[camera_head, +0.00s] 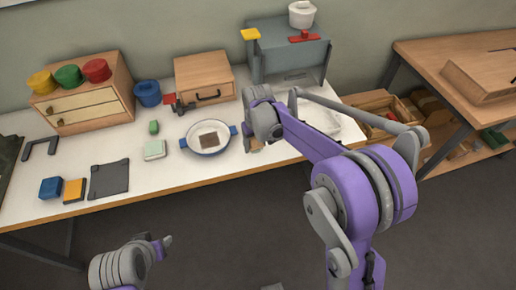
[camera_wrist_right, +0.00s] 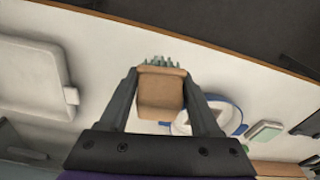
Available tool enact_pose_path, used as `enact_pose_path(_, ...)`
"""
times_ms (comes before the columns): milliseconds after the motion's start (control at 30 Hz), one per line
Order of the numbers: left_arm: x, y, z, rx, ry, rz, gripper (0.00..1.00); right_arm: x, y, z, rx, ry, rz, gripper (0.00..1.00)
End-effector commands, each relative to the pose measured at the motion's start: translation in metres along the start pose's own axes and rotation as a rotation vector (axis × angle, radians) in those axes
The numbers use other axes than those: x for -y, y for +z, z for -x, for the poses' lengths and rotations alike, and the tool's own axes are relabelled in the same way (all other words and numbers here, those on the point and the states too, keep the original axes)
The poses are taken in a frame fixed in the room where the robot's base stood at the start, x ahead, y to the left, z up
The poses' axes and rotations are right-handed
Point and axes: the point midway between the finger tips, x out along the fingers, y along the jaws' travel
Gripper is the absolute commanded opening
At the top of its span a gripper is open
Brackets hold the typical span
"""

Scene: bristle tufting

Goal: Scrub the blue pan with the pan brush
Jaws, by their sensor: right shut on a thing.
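The blue pan (camera_head: 222,148) sits on the white table, with two blue handles, a pale inside and a brown square patch in it. It shows partly behind my right finger in the right wrist view (camera_wrist_right: 236,112). My right gripper (camera_wrist_right: 160,82) is shut on the pan brush (camera_wrist_right: 160,96), a tan block with green bristles at its far end. In the head view my right gripper is to the right of the pan, apart from it, and its fingers are mostly hidden. My left gripper (camera_head: 163,244) is low at the left, off the table's front edge; its jaws are unclear.
A pale green block (camera_head: 155,150) and a small green block (camera_head: 154,127) lie left of the pan. A wooden box (camera_head: 204,77) and a blue pot (camera_head: 147,93) stand behind. A white tray (camera_wrist_right: 25,75) lies on the brush's other side.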

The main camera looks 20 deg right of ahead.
Motion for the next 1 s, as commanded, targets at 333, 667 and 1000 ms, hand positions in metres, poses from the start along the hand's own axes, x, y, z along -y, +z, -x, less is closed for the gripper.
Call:
enact_pose_path(333,0.000,0.000,0.000,0.000,0.000,0.000,0.50,0.075,-0.124,0.012,-0.255,-0.094,0.459,0.00)
enact_pose_path(667,0.000,0.000,0.000,0.000,0.000,0.000,0.50,0.102,-0.159,0.015,-0.336,-0.148,0.597,0.00)
enact_pose_path(1000,0.000,0.000,0.000,0.000,0.000,0.000,0.50,0.102,-0.155,-0.020,-0.335,-0.148,0.596,0.00)
